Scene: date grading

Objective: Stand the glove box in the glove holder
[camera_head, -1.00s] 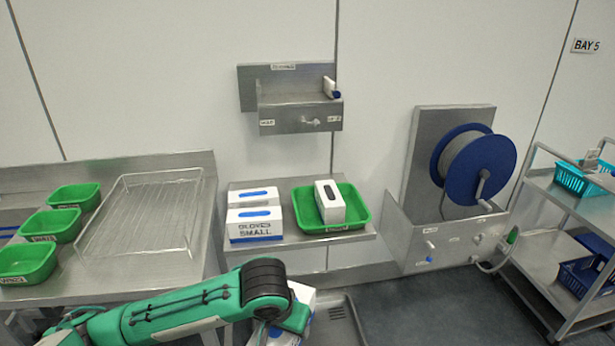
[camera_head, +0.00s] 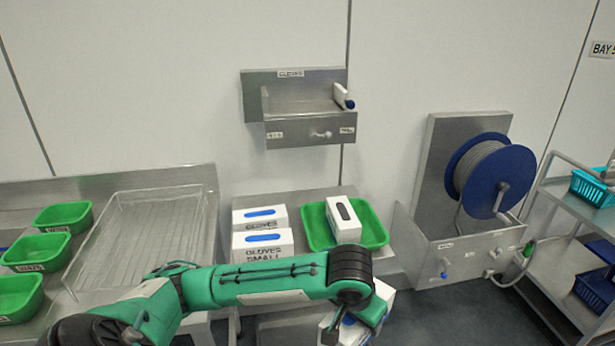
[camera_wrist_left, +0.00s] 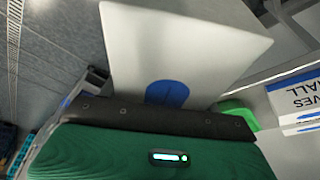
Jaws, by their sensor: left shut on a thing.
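The glove holder (camera_head: 310,130) is a steel wall shelf with a front lip and a label above it, in the upper middle of the head view. My left gripper (camera_head: 365,318) is low in the head view, below and right of the holder and well apart from it. It is shut on a white glove box (camera_head: 386,294), partly hidden behind my gripper and wrist. In the left wrist view the held glove box (camera_wrist_left: 190,45) shows a broad white face with a blue oval near the jaws (camera_wrist_left: 155,115). My right gripper is not in view.
Below, a steel shelf carries two white glove boxes (camera_head: 262,244) and a green tray (camera_head: 374,232) with another box. A hose reel (camera_head: 490,178) is at right. The wall around the holder is clear.

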